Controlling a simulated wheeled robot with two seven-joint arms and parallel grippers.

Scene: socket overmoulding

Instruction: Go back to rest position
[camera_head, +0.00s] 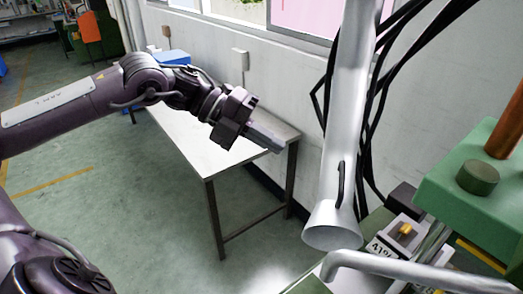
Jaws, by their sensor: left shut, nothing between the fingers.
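My left gripper (268,140) shows in the head view, at the end of the dark arm that comes in from the left. Its fingers are shut with nothing between them and point right and slightly down. It is in front of the right end of a white-topped table (185,125) and left of a white vertical pipe. My right gripper is not in view. A dark rounded part of my own body shows at the lower left.
The white pipe (345,120) flares at its lower end, with black cables behind it. A green machine (470,185) stands at the right, with a metal bar (400,268) in front. A blue box (173,58) is at the table's far end. Green floor (130,215) is clear at left.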

